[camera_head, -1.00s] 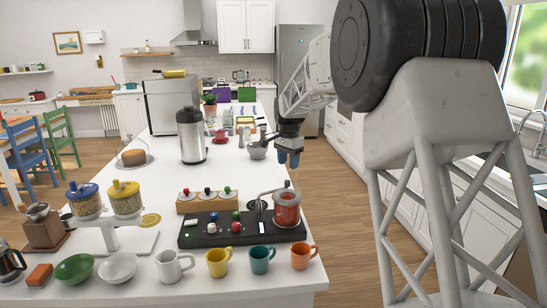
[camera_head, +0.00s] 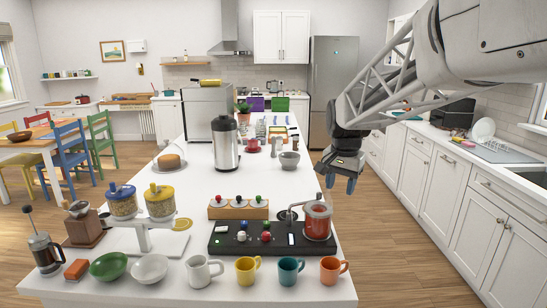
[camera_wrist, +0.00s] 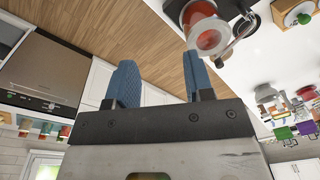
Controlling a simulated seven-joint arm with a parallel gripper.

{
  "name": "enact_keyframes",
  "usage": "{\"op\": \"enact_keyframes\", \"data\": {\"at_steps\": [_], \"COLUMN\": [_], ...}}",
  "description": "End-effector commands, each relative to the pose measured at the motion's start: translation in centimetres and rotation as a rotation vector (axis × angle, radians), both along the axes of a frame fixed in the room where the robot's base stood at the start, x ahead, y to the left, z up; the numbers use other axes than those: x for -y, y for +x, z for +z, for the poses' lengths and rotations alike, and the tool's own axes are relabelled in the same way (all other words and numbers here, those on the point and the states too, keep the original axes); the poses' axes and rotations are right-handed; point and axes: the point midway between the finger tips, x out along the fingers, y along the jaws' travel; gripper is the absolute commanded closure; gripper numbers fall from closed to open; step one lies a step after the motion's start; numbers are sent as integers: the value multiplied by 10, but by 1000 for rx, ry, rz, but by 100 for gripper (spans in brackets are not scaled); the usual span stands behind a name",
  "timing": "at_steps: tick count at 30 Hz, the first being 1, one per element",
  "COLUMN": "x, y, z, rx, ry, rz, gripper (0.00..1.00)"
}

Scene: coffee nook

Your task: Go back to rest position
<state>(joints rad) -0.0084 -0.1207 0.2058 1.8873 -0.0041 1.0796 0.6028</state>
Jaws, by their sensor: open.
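My gripper (camera_head: 341,182) hangs at the right side of the white island counter (camera_head: 200,275), over the wood floor, in the head view. Its blue fingers are apart with nothing between them. In the wrist view my gripper (camera_wrist: 155,80) also shows open and empty, with floor and white cabinets behind it. My arm reaches in from the upper right of the head view.
A glass jar with red contents (camera_head: 318,221) stands on a black board (camera_head: 268,240) near the counter's right edge, left of my gripper. Several mugs line the front edge. White cabinets (camera_head: 450,190) run along the right. The floor between is clear.

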Motion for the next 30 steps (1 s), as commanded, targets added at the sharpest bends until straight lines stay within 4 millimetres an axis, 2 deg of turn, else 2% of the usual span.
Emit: {"op": "enact_keyframes", "data": {"at_steps": [1, 14, 23, 30], "x": [1, 5, 7, 8], "y": [-16, -136, -218, -282], "z": [2, -2, -19, -42], "rx": [7, 54, 85, 109], "ry": [-2, -27, -50, -71], "rz": [20, 208, 338, 443], "gripper": [52, 52, 52, 52]}}
